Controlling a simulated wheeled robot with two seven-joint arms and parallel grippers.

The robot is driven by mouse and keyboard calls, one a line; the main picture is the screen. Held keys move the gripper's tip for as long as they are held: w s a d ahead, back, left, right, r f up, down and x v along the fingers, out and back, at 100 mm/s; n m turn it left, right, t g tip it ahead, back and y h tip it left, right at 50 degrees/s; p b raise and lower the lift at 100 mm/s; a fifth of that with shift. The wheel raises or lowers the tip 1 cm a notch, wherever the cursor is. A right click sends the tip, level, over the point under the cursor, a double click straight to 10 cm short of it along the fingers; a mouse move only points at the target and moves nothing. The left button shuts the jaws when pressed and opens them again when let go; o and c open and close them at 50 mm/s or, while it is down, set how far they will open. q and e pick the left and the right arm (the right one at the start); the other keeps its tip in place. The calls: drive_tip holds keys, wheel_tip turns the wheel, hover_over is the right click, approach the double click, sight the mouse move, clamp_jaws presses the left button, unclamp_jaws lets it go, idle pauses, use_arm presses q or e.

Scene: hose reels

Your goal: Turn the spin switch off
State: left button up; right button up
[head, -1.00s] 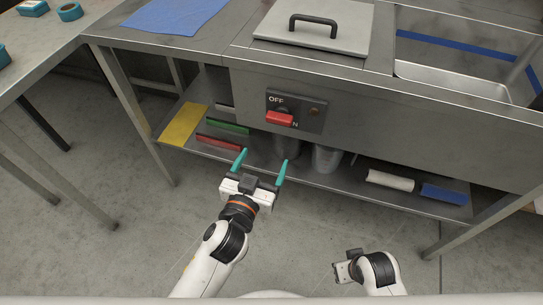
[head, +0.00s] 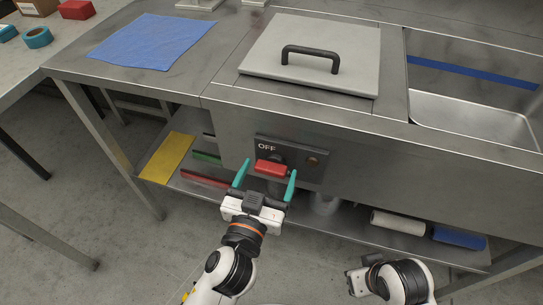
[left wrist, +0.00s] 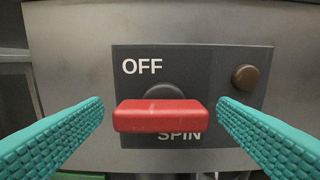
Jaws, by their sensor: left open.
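The spin switch is a red bar handle (head: 271,168) on a dark panel (head: 319,175) on the front of the steel counter. In the left wrist view the red handle (left wrist: 160,116) lies level below the word OFF and partly covers the word SPIN. A dark round base shows behind it. My left gripper (head: 266,174) is open, with one teal finger on each side of the handle. In the left wrist view both fingers (left wrist: 160,112) look apart from it, with gaps left and right. My right gripper (head: 354,283) is low at the right; its jaws are unclear.
A brown round knob or light (left wrist: 244,77) sits right of the switch. A grey lid with a black handle (head: 311,56) and a blue cloth (head: 152,41) lie on the counter above. The lower shelf holds a yellow sheet (head: 167,158), a white roll (head: 398,222) and a blue item (head: 458,237).

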use_arm(q)
drive_tip(key=shift+w+d, duration=0.1)
drive_tip(key=shift+w, duration=0.2)
use_arm(e)
drive_tip(key=shift+w+d+r, duration=0.1)
drive_tip(key=shift+w+r, duration=0.15)
drive_tip(key=shift+r, duration=0.05)
use_arm(q)
drive_tip(key=shift+s, duration=0.1)
drive_tip(key=shift+c, duration=0.2)
drive_tip(key=c, duration=0.9)
